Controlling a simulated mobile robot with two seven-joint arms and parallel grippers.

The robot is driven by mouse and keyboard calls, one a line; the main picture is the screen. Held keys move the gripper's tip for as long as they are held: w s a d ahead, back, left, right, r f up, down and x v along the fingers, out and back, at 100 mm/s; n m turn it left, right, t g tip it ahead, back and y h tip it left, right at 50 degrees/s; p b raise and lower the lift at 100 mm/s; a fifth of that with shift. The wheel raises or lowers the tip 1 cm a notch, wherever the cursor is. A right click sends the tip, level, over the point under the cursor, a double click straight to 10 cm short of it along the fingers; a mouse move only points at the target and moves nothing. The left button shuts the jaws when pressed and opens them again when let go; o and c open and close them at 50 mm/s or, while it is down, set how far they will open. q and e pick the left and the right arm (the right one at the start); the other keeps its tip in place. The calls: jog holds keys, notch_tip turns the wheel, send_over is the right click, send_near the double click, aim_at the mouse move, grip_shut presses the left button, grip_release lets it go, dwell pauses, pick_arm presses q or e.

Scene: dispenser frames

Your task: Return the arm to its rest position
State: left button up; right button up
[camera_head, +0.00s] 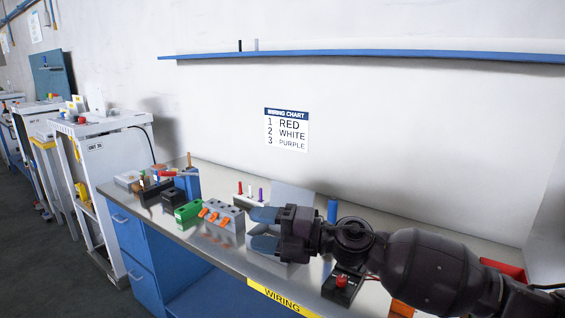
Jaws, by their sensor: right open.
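My right arm comes in from the lower right over the bench. Its dark gripper (264,229) points left, with two blue-grey fingers apart and nothing seen between them. The gripper is in front of a light grey panel (292,196) and partly hides it. My left gripper is not in view.
The bench (222,247) bears a rack with red, white and purple pegs (250,192), a grey block with orange parts (222,214), a green block (188,210), a blue cylinder (332,210) and a red button box (342,282). A blue shelf (360,54) runs along the wall above.

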jog(key=s+d+f+m+t+h, duration=0.2)
jog(key=d+f+m+t+h, duration=1.05)
jog(key=d+f+m, duration=0.95)
jog(key=s+d+f+m+g+h, duration=0.2)
jog(key=s+d+f+m, duration=0.2)
jog(key=s+f, duration=0.4)
jog(key=s+d+f+m+g+h, duration=0.2)
jog(key=s+d+f+m, duration=0.3)
jog(key=s, duration=0.9)
notch_tip(320, 180, down, 3)
jog(key=shift+s+d+r+m+h, duration=0.1)
jog(key=shift+s+d+m+h, duration=0.2)
jog(key=shift+m+h, duration=0.6)
